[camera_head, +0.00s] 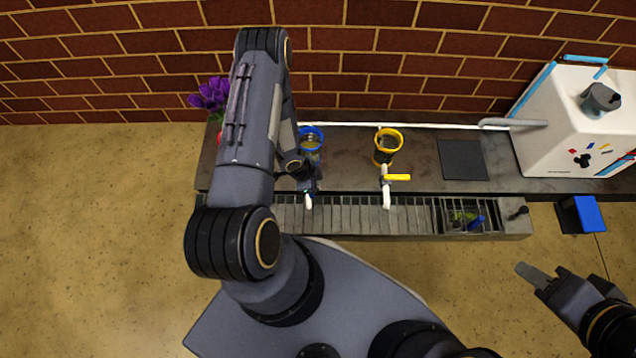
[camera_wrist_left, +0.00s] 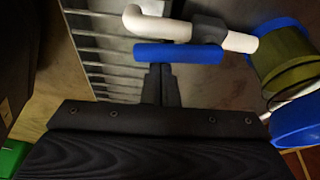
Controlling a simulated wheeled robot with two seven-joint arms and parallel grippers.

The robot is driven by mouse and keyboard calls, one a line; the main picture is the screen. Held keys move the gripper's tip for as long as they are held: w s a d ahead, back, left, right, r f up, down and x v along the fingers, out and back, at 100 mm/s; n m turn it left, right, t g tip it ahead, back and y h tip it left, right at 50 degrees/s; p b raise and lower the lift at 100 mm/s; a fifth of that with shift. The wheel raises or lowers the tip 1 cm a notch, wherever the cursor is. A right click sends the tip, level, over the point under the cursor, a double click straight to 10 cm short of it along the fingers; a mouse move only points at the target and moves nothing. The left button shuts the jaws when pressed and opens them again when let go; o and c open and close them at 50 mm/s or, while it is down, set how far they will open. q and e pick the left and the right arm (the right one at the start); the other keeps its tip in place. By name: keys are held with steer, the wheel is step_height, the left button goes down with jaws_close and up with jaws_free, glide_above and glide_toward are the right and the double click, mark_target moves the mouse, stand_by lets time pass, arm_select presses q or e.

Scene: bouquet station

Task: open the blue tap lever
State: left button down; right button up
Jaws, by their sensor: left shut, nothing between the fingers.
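The blue tap lever (camera_wrist_left: 180,53) shows in the left wrist view as a blue bar lying roughly alongside the white spout (camera_wrist_left: 158,24). The spout joins a grey tap body (camera_wrist_left: 210,30) below the blue-ringed container (camera_wrist_left: 283,55). My left gripper (camera_wrist_left: 162,82) is shut and empty, its fingertips very close to the lever's side; I cannot tell whether they touch. In the head view the blue-ringed container (camera_head: 311,138) stands beside my left wrist, which largely hides the lever. My right gripper (camera_head: 548,276) is at the lower right, far from the tap; its jaw opening is unclear.
A yellow-ringed container (camera_head: 387,146) with a yellow tap lever (camera_head: 398,177) stands to the right. A slatted drain (camera_head: 345,217) runs along the counter front. Purple flowers (camera_head: 210,95) stand left of my arm. A white machine (camera_head: 570,115) stands at the right.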

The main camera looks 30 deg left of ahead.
arm_select(q)
steer(key=shift+s+a, duration=0.25)
steer(key=shift+s, duration=0.05)
stand_by(0.6)
